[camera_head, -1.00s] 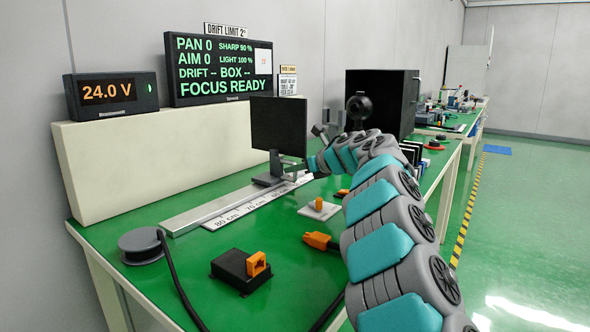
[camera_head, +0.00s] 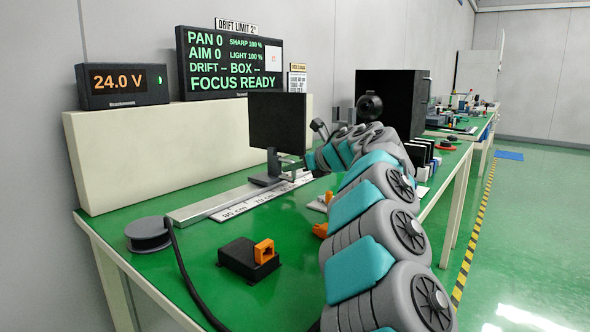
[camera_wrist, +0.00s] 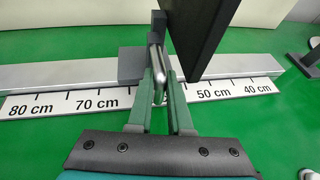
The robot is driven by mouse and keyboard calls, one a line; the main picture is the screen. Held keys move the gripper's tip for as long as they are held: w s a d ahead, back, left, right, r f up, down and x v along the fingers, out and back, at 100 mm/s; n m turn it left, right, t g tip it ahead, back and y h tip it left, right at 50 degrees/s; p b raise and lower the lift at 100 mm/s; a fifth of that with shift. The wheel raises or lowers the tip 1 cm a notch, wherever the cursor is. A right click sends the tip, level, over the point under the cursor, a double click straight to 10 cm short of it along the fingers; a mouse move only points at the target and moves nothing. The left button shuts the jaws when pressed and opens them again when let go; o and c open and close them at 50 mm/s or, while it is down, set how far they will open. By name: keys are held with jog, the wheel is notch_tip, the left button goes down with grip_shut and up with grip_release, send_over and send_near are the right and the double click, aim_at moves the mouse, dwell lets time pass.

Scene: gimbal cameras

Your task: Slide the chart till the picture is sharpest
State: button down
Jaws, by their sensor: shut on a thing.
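The chart (camera_head: 278,122), a dark upright panel seen from behind, stands on a slider carriage on the metal rail (camera_head: 195,211). It also shows in the wrist view (camera_wrist: 202,30). In the wrist view my gripper (camera_wrist: 160,84) is shut on the thin upright metal handle (camera_wrist: 156,55) beside the chart. The carriage block (camera_wrist: 132,66) sits between the 70 cm and 50 cm marks of the white scale (camera_wrist: 95,105); the label between is hidden by my fingers. The readout board (camera_head: 232,62) shows SHARP 100 %, LIGHT 100 %, PAN 0, AIM 0, FOCUS READY; DRIFT and BOX show dashes.
A black box (camera_head: 392,90) with a round dark device (camera_head: 369,106) stands beyond the chart. A black block with an orange socket (camera_head: 263,250) and a cable reel (camera_head: 148,234) sit on the green table. The 24.0 V display (camera_head: 121,84) stands at left. The rail's near end is clear.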

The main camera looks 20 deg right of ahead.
jog(key=c, duration=0.8)
grip_release()
jog(key=shift+c, duration=0.2)
jog(key=v, duration=0.7)
jog(key=shift+s+b, duration=0.3)
jog(key=shift+s, duration=0.05)
jog(key=shift+d+r, duration=0.1)
jog(key=shift+d, duration=0.05)
